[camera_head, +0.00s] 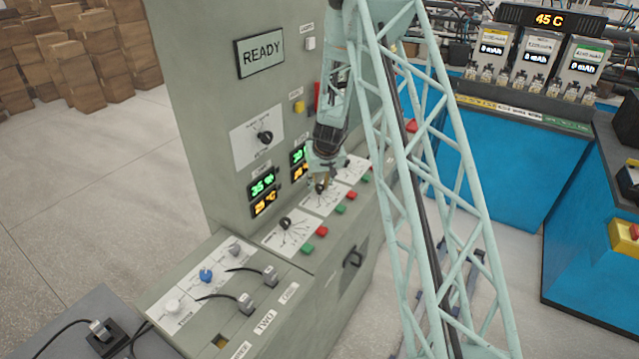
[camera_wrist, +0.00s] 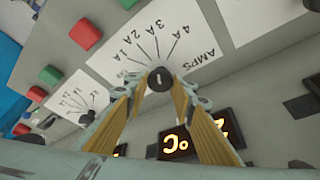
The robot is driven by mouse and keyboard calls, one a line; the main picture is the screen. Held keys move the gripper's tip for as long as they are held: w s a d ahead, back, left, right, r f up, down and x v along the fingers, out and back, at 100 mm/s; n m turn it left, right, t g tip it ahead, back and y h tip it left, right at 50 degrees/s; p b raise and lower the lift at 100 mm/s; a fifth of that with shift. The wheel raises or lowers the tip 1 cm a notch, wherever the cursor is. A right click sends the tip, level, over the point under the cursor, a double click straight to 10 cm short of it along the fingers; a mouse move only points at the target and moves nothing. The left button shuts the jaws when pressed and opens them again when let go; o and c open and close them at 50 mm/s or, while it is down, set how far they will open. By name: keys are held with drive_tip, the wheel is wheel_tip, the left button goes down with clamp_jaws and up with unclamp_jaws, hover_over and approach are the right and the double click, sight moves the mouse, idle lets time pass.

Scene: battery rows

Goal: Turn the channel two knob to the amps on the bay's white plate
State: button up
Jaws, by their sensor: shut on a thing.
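The black knob (camera_wrist: 160,79) sits on a white dial plate (camera_wrist: 150,45) marked 1A, 2A, 3A, 4A and AMPS, with lines fanning out. A short white mark shows on its top. My gripper (camera_wrist: 157,86) is shut on this knob, its yellow-padded fingers on either side. In the head view my gripper (camera_head: 321,184) reaches down to the middle plate (camera_head: 325,203) of the sloping panel, and the knob is mostly hidden there. Three battery bays with coloured plates stand at the back right. The middle bay's plate (camera_head: 540,45) is whitish, but its small print is not readable.
A nearer dial knob (camera_head: 285,223) has its own plate. Red buttons (camera_head: 322,231) and green buttons (camera_head: 308,248) line the panel edge. Lit displays (camera_head: 263,195) stand on the wall behind. Cabled plugs (camera_head: 247,301) sit on the front shelf. My lattice arm blocks part of the view.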

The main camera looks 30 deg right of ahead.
idle(0.5)
drive_tip(key=o, duration=0.8)
drive_tip(key=shift+r, duration=0.1)
drive_tip(key=v, duration=1.1)
drive_tip(key=shift+s+r, duration=0.3)
drive_tip(key=shift+a, duration=0.1)
idle(0.4)
